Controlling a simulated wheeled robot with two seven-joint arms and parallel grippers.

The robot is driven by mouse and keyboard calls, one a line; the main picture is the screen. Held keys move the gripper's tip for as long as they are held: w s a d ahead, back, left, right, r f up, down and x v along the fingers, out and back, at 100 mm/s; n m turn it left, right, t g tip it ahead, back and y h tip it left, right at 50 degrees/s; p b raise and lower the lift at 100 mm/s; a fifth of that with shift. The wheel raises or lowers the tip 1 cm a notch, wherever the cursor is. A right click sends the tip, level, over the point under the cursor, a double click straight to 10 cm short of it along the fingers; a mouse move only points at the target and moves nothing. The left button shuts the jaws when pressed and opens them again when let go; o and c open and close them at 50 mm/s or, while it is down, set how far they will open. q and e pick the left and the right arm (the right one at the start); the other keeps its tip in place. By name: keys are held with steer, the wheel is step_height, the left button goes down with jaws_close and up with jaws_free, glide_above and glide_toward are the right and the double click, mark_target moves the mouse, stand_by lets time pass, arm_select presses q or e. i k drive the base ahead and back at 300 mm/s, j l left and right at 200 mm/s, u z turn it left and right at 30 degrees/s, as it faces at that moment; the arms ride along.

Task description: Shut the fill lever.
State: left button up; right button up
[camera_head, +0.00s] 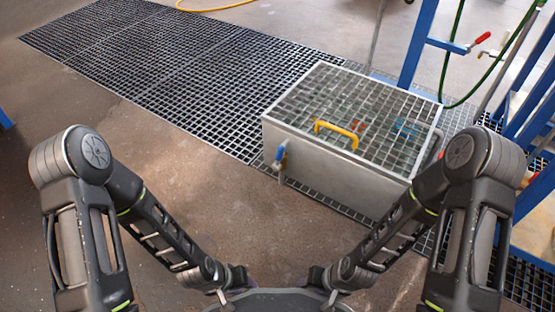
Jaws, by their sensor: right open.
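I cannot tell for sure which handle is the fill lever. A red-handled lever (481,38) sits on the blue frame at the upper right, its handle sloping up to the right. Red (358,126) and blue (405,127) parts show dimly through the grate. No handle is touched by my arms. Both my arms are bent, with elbows out to the sides and forearms running down out of the bottom edge. Neither gripper shows.
A yellow handle (336,133) stands on the box's grate. Blue frame posts (417,45) and a green hose (446,75) stand behind it at the right. Dark floor grating (150,55) runs across the upper left. The brown floor (190,150) left of the box is clear.

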mark_target(276, 166)
steer(key=i+j+u, duration=0.35)
steer(key=i+u, duration=0.35)
steer(key=i, duration=0.15)
